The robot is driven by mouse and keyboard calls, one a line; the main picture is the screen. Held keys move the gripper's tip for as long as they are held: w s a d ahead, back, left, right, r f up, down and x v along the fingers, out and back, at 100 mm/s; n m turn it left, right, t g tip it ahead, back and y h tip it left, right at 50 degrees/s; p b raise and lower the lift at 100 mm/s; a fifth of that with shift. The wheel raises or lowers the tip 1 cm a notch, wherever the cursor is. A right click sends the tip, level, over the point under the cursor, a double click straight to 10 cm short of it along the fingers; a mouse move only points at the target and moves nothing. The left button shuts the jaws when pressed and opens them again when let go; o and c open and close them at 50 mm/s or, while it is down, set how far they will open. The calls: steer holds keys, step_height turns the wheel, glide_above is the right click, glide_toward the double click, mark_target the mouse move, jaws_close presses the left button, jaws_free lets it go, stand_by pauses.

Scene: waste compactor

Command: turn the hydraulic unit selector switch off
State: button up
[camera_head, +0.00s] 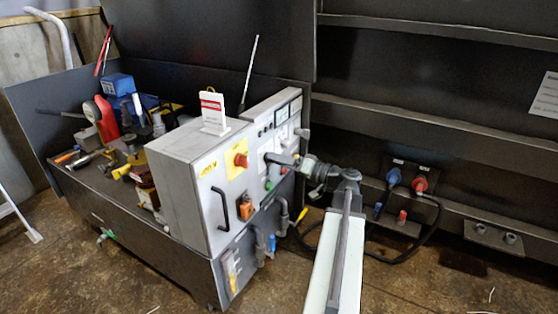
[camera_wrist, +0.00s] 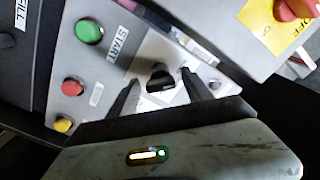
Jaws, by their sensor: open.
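The hydraulic unit is a light grey control cabinet (camera_head: 185,180). In the wrist view a black selector knob (camera_wrist: 160,80) sits on its light panel, straight ahead of my gripper. My gripper (camera_wrist: 161,77) is open, with one dark finger on each side of the knob; I cannot tell whether either touches it. In the head view my gripper (camera_head: 272,158) reaches the cabinet's front face from the right and hides the knob. A green START button (camera_wrist: 89,31) is up and left of the knob.
A red rotary switch (camera_head: 240,160) sits on a yellow plate left of my gripper. A red button (camera_wrist: 73,87) and yellow button (camera_wrist: 63,124) lie left of the fingers. A black handle (camera_head: 219,207) and pipes (camera_head: 283,215) stick out of the cabinet front. Tools clutter the bench behind.

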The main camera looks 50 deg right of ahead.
steer(key=shift+w+a, duration=0.1)
steer(key=shift+w, duration=0.15)
jaws_close()
steer(key=shift+s+m, duration=0.1)
steer(key=shift+m, duration=1)
steer(key=m, duration=0.6)
steer(key=shift+f, duration=0.1)
steer(key=shift+m, duration=0.3)
